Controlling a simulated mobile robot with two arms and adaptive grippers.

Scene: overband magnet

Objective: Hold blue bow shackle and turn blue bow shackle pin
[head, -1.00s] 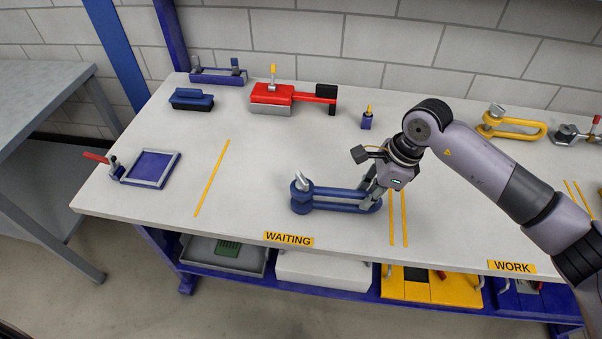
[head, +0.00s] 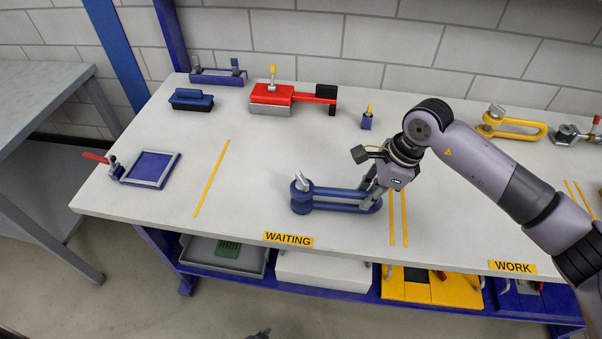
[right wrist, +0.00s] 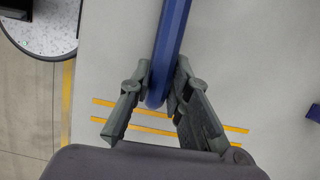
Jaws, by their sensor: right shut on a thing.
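The blue bow shackle (head: 330,207) lies on the bench in the WAITING area, its rounded bow end to the right. Its pin (head: 302,181) shows a grey metal handle sticking up at the left end. My right gripper (head: 378,196) is shut on the bow end. In the right wrist view, its two fingers (right wrist: 160,98) sit either side of the blue bow (right wrist: 170,50). A small dark part, apparently the tip of my left gripper (head: 261,333), shows at the bottom edge, well short of the bench. Its jaws are too small and cut off to read.
A red clamp-like tool (head: 270,95), a blue brush-like block (head: 192,99) and a small blue holder (head: 367,121) stand farther back. A blue tray (head: 152,168) lies left. A yellow shackle (head: 517,127) lies back right. The bench around the pin end is clear.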

